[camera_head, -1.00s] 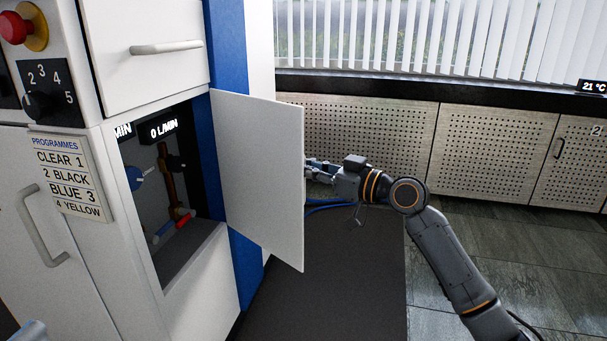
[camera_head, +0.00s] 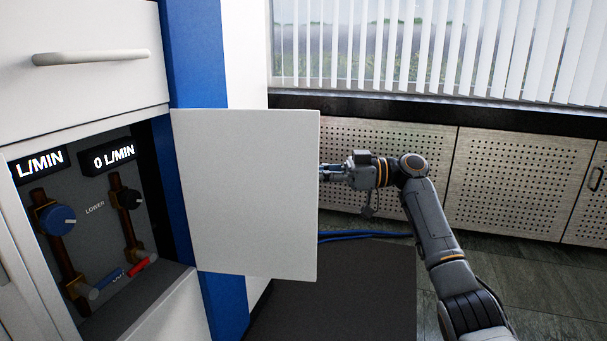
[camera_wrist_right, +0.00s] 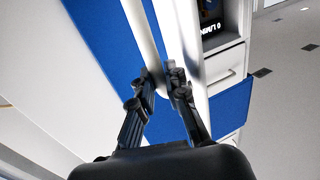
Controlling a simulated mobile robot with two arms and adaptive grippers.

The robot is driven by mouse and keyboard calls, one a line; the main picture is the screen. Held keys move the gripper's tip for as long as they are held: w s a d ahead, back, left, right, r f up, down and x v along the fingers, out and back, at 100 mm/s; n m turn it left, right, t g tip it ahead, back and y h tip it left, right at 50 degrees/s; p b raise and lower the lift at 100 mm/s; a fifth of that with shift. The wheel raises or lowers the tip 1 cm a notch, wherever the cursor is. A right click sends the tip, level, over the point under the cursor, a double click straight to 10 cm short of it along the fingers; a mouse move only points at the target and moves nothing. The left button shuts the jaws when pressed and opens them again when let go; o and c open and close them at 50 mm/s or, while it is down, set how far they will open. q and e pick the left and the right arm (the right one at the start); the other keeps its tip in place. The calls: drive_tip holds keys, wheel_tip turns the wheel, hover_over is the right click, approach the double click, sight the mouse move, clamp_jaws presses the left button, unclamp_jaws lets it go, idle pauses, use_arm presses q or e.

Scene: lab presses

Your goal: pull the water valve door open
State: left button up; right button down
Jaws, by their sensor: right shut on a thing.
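The white water valve door (camera_head: 245,195) stands swung well out from the cabinet, its broad face toward the head camera. Behind its opening, two pipes with a blue knob (camera_head: 55,219) and a dark knob (camera_head: 130,199) show under "L/MIN" displays. My right gripper (camera_head: 325,173) is at the door's free edge, its fingertips partly hidden behind the door. In the right wrist view my right gripper (camera_wrist_right: 160,84) is shut on a slim white bar, the door handle (camera_wrist_right: 143,38). My left gripper is out of view.
A white drawer with a bar handle (camera_head: 90,58) is above the compartment. A blue cabinet side (camera_head: 205,55) stands beside the hinge. Perforated low cupboards (camera_head: 500,185) line the window wall. A dark mat (camera_head: 350,295) and blue hoses (camera_head: 365,236) lie below the door.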

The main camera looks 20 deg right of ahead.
drive_tip(key=shift+w+f, duration=0.15)
drive_tip(key=shift+w, duration=0.1)
drive_tip(key=c, duration=1.3)
unclamp_jaws()
drive_tip(key=shift+c, duration=0.2)
drive_tip(key=shift+d, duration=0.1)
drive_tip(key=v, duration=1.2)
drive_tip(key=shift+w, duration=0.15)
